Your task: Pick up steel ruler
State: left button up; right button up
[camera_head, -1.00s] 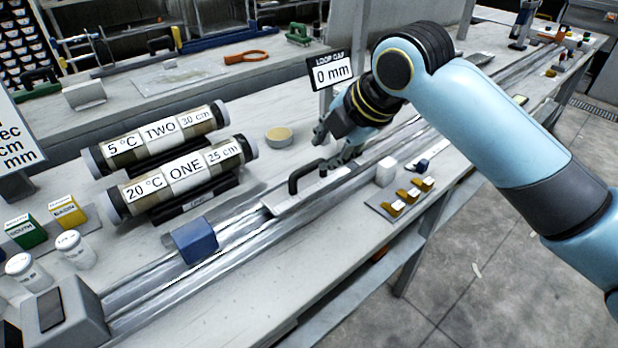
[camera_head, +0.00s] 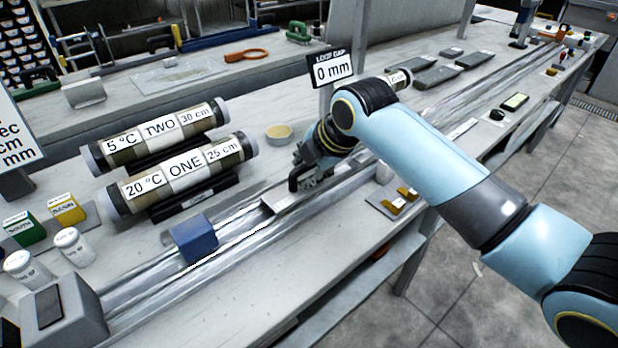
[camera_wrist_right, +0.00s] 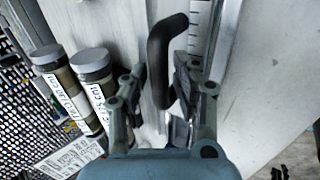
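My right gripper (camera_head: 312,168) is low over the track on the bench, at a black handle (camera_head: 294,181) on a flat pale plate (camera_head: 282,200). In the right wrist view the fingers of the gripper (camera_wrist_right: 160,72) are apart, with the black handle (camera_wrist_right: 163,50) between them; I see no clear grip on it. A pale strip with tick marks (camera_wrist_right: 199,28), which looks like the steel ruler, lies just right of the handle there. In the head view a thin finely marked edge (camera_head: 243,232) runs along the track; I cannot tell if it is the same strip. My left gripper is not in view.
A blue block (camera_head: 194,238) sits on the track. Two labelled core tubes, TWO (camera_head: 160,130) and ONE (camera_head: 185,175), lie in cradles behind it. A round tan disc (camera_head: 279,132) and a "0 mm" sign (camera_head: 332,71) stand near the gripper. Brass pieces (camera_head: 400,202) lie in front.

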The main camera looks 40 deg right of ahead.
grip_shut()
jog(key=shift+r, duration=0.2)
dwell(0.5)
